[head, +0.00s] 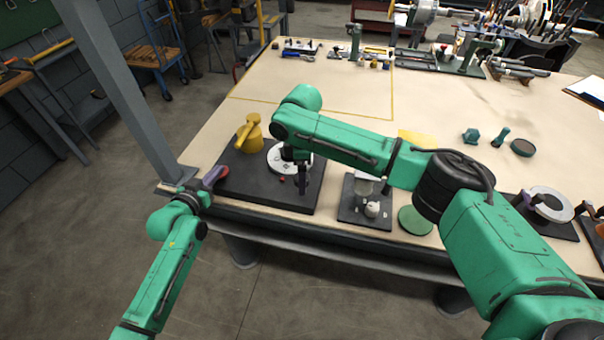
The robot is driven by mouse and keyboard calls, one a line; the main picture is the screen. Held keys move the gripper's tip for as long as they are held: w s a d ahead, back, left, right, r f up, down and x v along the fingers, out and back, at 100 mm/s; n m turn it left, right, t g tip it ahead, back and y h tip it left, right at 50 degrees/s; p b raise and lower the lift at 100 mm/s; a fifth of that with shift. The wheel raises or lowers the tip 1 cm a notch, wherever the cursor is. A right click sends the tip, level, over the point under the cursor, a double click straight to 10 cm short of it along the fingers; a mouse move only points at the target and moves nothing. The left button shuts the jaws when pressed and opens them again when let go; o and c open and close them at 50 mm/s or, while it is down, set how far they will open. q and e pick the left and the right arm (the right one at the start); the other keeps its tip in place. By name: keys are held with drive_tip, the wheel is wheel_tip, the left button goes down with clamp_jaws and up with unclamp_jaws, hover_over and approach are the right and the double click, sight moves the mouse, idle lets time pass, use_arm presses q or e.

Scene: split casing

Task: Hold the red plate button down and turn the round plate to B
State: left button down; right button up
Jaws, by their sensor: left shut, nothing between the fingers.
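The round plate (275,160) is a pale grey disc with dark marks on a black base (255,195) at the table's front left. Its letters are too small to read. My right gripper (302,187) points down at the plate's right front edge and covers part of it; whether its fingers are open is unclear. A red button-like piece (224,172) sits at the base's left edge. My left gripper (214,177) is shut and empty, its tip against or just beside this red piece; contact cannot be told. A tiny red spot (282,179) shows in front of the plate.
A yellow part with a handle (250,133) stands on the base behind left of the plate. A grey post (120,85) rises at the table's left corner. A smaller dark base (352,213) and a green disc (415,220) lie to the right.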

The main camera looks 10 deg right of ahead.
use_arm(q)
drive_tip(key=shift+f, duration=0.15)
use_arm(e)
drive_tip(key=shift+r, duration=0.1)
wheel_tip(320, 180, up, 12)
idle(0.3)
use_arm(q)
drive_tip(key=shift+r+p, duration=0.35)
drive_tip(key=shift+r, duration=0.05)
wheel_tip(320, 180, up, 4)
drive_tip(key=p, duration=0.3)
drive_tip(key=shift+w+f, duration=0.15)
drive_tip(key=shift+f, duration=0.05)
drive_tip(key=b+v, duration=0.1)
drive_tip(key=v, duration=0.9)
drive_tip(key=shift+b, duration=0.3)
use_arm(e)
drive_tip(key=shift+s+r, duration=0.25)
drive_tip(key=shift+r, duration=0.25)
drive_tip(key=shift+s+r, duration=0.2)
drive_tip(key=shift+r, duration=0.25)
